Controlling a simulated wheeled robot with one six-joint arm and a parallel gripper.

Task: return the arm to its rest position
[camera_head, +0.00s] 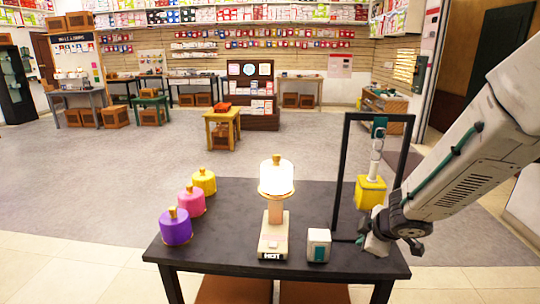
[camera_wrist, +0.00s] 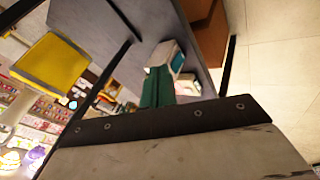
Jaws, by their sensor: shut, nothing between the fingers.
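My arm reaches in from the right in the head view. My gripper (camera_head: 364,241) is low over the right end of the dark table (camera_head: 240,205), right of a small white box (camera_head: 319,245). In the wrist view my gripper (camera_wrist: 158,86) shows as green fingers, shut and empty. The white box (camera_wrist: 170,56) appears just beyond the fingertips; I cannot tell if they touch.
A black frame (camera_head: 342,165) with a hanging yellow block (camera_head: 369,191) stands close to my arm. A lit lamp on a stand (camera_head: 275,215) is mid-table. Purple (camera_head: 176,228), pink (camera_head: 191,202) and yellow (camera_head: 204,182) lidded pieces stand left. Open floor lies behind.

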